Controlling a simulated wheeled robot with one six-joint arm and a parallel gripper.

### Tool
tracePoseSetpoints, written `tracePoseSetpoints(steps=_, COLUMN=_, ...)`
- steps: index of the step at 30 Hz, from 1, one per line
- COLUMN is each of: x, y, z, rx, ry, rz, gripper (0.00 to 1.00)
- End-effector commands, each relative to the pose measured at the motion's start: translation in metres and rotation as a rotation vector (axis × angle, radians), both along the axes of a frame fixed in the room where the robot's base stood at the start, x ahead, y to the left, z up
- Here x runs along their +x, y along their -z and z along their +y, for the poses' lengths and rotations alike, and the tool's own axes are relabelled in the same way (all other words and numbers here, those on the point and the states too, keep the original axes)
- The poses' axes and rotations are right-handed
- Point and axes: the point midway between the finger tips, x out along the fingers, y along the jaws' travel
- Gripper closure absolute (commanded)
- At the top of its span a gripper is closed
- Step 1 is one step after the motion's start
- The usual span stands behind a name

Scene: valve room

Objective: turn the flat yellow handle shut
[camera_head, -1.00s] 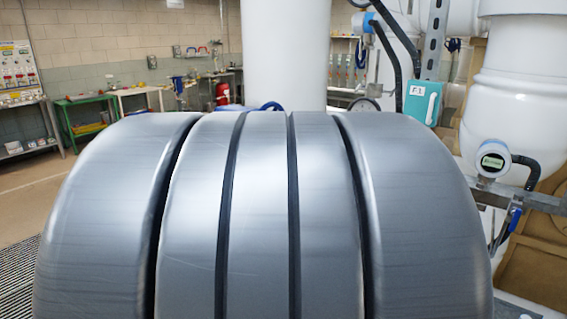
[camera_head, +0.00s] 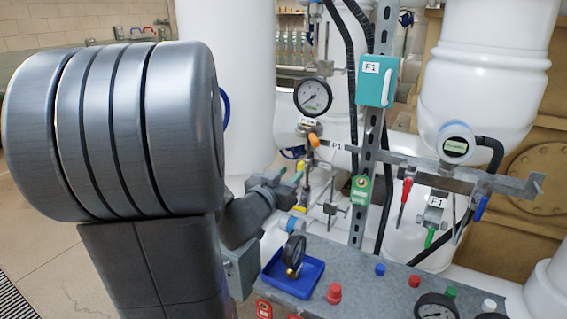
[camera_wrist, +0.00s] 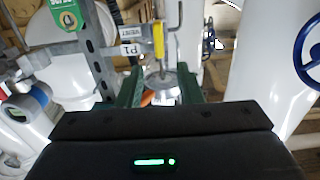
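The flat yellow handle (camera_wrist: 159,40) shows in the wrist view as a narrow upright bar, just beyond and above the fingers and apart from them. My gripper (camera_wrist: 159,82) has two green fingers spread apart, with nothing visibly held. Between them, farther off, are an orange piece and a pale round fitting. In the head view my gripper (camera_head: 297,174) is at the end of my dark arm, left of the steel post and among small pipes. There I cannot clearly tell the yellow handle from the parts around it.
A gauge (camera_head: 313,96) and an orange handle (camera_head: 313,140) are above the gripper. A steel post (camera_head: 369,150) with a green tag (camera_head: 361,189) stands to the right. Below is a grey panel (camera_head: 345,262) with knobs and a blue tray (camera_head: 292,276). A blue handwheel (camera_wrist: 309,52) is at right.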

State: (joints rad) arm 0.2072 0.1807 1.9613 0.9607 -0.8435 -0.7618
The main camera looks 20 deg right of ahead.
Motion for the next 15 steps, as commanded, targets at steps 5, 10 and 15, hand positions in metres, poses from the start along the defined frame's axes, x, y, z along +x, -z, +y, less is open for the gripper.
tracePoseSetpoints(steps=5, x=0.024, y=0.001, z=-0.029, rx=0.0, ry=0.002, rz=0.001, gripper=0.67)
tracePoseSetpoints(steps=10, x=0.04, y=0.0, z=-0.046, rx=0.001, ry=0.0, rz=0.001, gripper=0.67)
tracePoseSetpoints(steps=15, x=0.046, y=0.0, z=-0.054, rx=0.001, ry=-0.001, rz=0.001, gripper=0.67)
